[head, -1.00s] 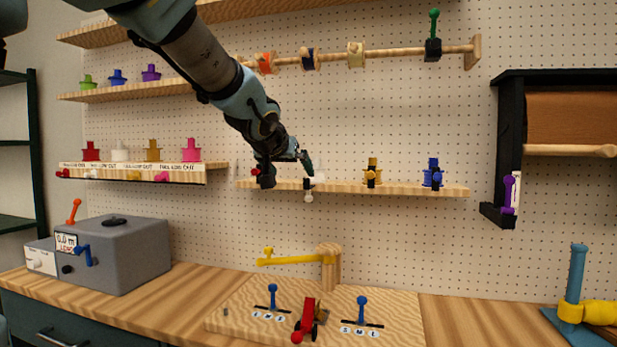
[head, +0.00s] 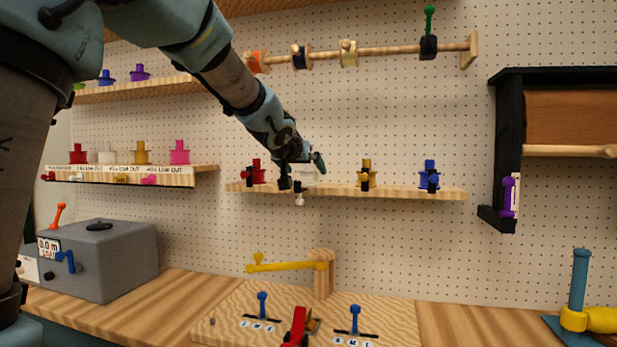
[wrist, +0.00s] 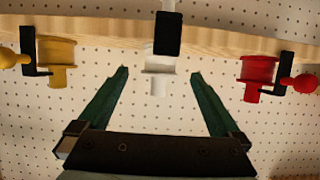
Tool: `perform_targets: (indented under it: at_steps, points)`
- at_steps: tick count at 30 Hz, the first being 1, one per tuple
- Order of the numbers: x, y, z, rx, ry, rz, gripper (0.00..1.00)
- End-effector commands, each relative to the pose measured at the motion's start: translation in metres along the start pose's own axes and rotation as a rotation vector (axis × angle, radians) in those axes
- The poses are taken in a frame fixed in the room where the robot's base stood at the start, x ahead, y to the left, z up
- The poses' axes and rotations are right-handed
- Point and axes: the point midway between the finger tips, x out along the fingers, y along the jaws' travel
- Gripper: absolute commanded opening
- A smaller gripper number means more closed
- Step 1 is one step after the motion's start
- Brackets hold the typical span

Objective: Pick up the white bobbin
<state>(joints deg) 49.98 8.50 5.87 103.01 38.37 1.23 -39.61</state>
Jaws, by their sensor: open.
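The white bobbin (wrist: 158,82) sits on the wooden shelf (head: 335,190) between the red bobbin (head: 257,170) and the yellow bobbin (head: 366,170). A black clip (wrist: 167,34) is in front of part of it. In the head view, my gripper (head: 303,172) is at the shelf and partly covers the white bobbin (head: 309,173). In the wrist view, my gripper's two green fingers (wrist: 160,73) are open, with the bobbin centred between or just beyond their tips. I see no contact.
Red and yellow bobbins flank the fingers at a distance; a blue bobbin (head: 430,173) sits farther right. A peg rail (head: 395,50) with several spools runs above. Below are a yellow lever arm (head: 285,266) and a grey box (head: 105,262) on the bench.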

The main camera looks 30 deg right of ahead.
Motion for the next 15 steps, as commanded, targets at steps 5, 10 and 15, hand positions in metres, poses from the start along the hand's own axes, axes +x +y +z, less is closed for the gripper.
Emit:
perform_targets:
  at_steps: [5, 10, 15]
  points:
    - [0.026, 0.001, -0.002, 0.002, -0.004, 0.000, 1.00]
    - [0.044, 0.001, -0.002, 0.001, -0.003, 0.000, 1.00]
    - [0.047, 0.000, -0.001, 0.001, -0.001, 0.000, 1.00]
